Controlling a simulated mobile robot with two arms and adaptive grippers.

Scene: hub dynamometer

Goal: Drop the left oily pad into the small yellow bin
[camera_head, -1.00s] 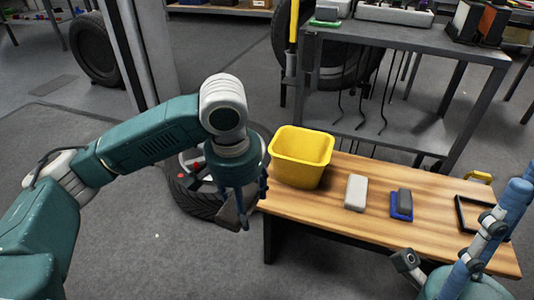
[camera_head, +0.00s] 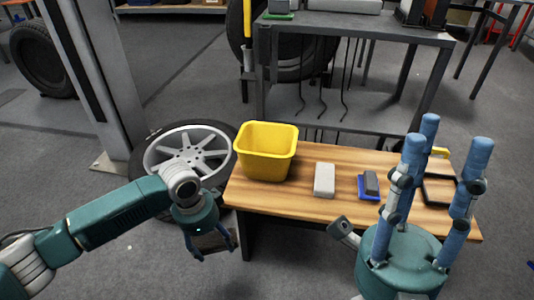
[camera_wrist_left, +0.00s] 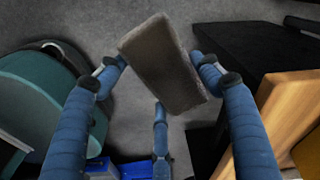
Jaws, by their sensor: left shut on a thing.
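My left gripper (camera_head: 215,250) hangs low at the left, in front of the table's left end and beside the wheel. It is shut on a flat grey-brown pad, which shows between its blue fingers in the left wrist view (camera_wrist_left: 163,63); in the head view the pad is partly hidden by the fingers. The small yellow bin (camera_head: 264,160) stands upright on the table's left end, above and to the right of this gripper; its inside bottom is hidden. My right gripper (camera_head: 455,135) is at the right with its blue fingers spread, open and empty.
On the wooden table (camera_head: 290,205) are a whitish block (camera_head: 324,180), a grey block on a blue base (camera_head: 369,186) and a black frame (camera_head: 438,190). A wheel (camera_head: 190,145) lies on the floor to the left. A grey metal bench (camera_head: 350,30) stands behind.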

